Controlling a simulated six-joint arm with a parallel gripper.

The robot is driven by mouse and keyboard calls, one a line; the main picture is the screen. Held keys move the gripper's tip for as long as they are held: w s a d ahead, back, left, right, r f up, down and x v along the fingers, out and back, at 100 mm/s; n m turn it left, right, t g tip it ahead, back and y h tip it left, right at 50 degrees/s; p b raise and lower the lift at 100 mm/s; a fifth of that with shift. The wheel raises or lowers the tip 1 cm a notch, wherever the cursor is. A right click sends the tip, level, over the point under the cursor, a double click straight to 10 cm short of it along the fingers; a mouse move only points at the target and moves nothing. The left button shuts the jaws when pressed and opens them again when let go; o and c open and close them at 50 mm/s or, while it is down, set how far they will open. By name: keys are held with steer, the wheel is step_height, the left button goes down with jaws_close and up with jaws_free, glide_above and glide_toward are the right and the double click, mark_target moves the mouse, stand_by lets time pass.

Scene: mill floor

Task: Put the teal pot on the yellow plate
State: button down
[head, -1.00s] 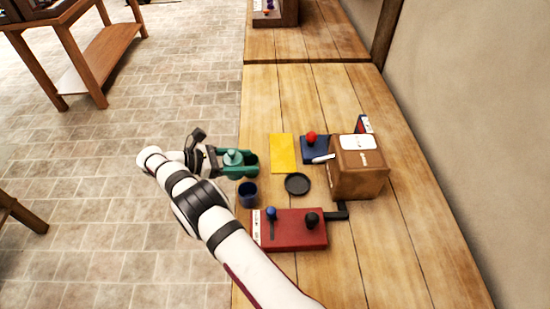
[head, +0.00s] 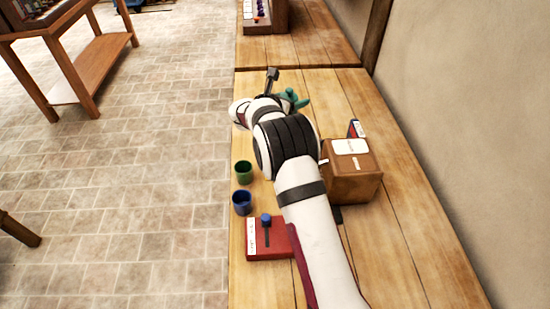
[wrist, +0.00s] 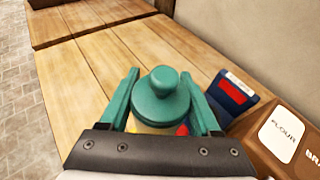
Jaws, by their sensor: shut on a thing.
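The teal pot (wrist: 160,102), lidded with a round knob, sits upright between the two teal fingers of my gripper (wrist: 160,80) in the wrist view. My gripper is shut on it. In the head view my gripper (head: 291,98) is over the far part of the bench, and the pot is hard to tell from the fingers there. The yellow plate is hidden behind my arm in the head view. A small yellow patch shows just below the pot in the wrist view, with a bit of red beside it. I cannot tell the pot's height above the bench.
A brown flour box (head: 352,183) and a dark blue packet (head: 356,129) stand to the right. A green cup (head: 243,172), a blue cup (head: 242,203) and a red lever box (head: 262,243) are on the near left.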

steer(key=s+d+f+n+t+y, duration=0.2)
steer(key=s+d+f, duration=0.15)
steer(key=d, duration=0.25)
steer(key=w+a+f, duration=0.2)
steer(key=a, duration=0.1)
steer(key=w+a+f, duration=0.2)
steer(key=a+f, duration=0.1)
steer(key=w+a+f, duration=0.1)
steer(key=a+f, duration=0.2)
steer(key=a, duration=0.1)
steer(key=shift+w, duration=0.4)
steer(key=shift+a+f, duration=0.15)
steer(key=shift+f, duration=1.85)
steer(key=shift+f, duration=0.1)
steer(key=shift+c, duration=0.5)
jaws_free()
steer(key=shift+f, duration=0.1)
